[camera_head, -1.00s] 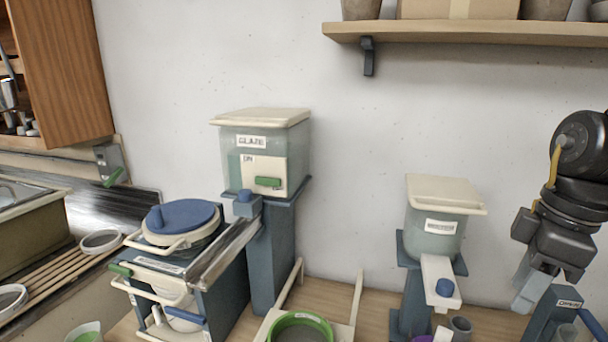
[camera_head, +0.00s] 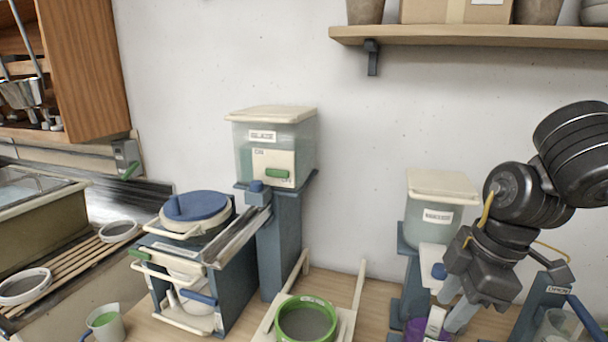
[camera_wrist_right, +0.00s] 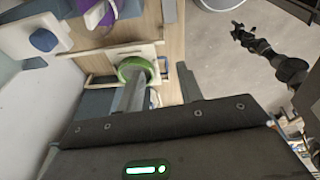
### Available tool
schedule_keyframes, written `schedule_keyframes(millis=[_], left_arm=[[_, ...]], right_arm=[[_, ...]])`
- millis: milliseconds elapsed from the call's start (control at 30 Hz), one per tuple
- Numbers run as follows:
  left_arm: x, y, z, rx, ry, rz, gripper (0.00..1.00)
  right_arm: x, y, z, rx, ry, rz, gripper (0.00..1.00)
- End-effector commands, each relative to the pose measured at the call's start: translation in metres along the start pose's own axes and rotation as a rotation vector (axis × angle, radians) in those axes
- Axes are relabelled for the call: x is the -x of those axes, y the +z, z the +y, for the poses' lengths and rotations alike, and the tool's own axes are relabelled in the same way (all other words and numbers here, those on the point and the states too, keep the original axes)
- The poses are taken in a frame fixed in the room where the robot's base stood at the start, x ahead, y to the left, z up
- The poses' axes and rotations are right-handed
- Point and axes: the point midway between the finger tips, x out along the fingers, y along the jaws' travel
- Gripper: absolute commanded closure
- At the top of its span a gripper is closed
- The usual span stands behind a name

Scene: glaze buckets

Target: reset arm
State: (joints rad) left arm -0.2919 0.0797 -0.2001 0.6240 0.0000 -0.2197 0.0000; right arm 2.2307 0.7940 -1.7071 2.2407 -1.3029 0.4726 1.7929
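My right gripper (camera_head: 455,304) is at the lower right of the head view, in front of the right dispenser's stand. Its two grey fingers point down and are apart, with nothing visibly held. The right wrist view shows the fingers (camera_wrist_right: 160,92) spread, with the green-rimmed bucket (camera_wrist_right: 138,68) beyond them. A dark arm at the upper right of that view appears to be my left arm; its gripper end (camera_wrist_right: 240,32) is too small to read. The left gripper is not in the head view.
The right dispenser (camera_head: 437,215) and a purple container (camera_head: 416,328) are close to my right gripper. The glaze dispenser (camera_head: 274,145) and blue-lidded bucket (camera_head: 196,212) are left. A shelf (camera_head: 470,36) hangs above.

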Motion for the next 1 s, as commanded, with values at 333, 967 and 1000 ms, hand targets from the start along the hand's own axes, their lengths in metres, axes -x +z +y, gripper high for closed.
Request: schedule_keyframes(millis=[333,967,1000], left_arm=[[0.001,0.013,0.002,0.0,0.002,-0.018,0.41],[0.001,0.008,0.001,0.0,0.001,-0.012,0.41],[0.001,0.008,0.001,0.0,0.001,-0.012,0.41]], right_arm=[[-0.103,-0.119,-0.045,0.461,-0.037,0.405,0.64],[-0.133,-0.224,-0.059,0.009,0.391,1.187,0.64],[-0.14,-0.213,-0.05,-0.074,0.424,1.17,0.64]])
